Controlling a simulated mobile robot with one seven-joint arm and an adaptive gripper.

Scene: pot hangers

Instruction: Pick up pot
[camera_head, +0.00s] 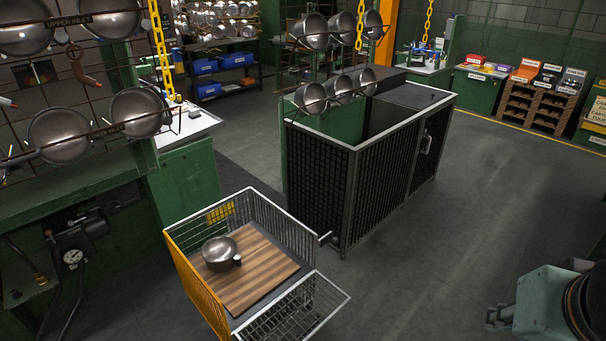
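A grey metal pot (219,253) sits upright on a wooden board (262,272) inside a wire cart (196,301). A small dark piece, perhaps its handle, shows at its right side. Other similar pots hang at the upper left (60,135), at the top middle (342,30) and on the lower middle hanger (311,98). My gripper (498,316) seems to be the small dark part at the lower right, far from the pot in the cart. Its fingers are too small and dark to tell whether they are open, and no pot shows at it.
The cart's front wire panel (305,310) is folded outward. A black mesh cage (400,165) stands behind the cart. A green bench (185,180) with pipes and a gauge (73,257) is at left. The grey floor (450,235) between the cage and my arm is clear.

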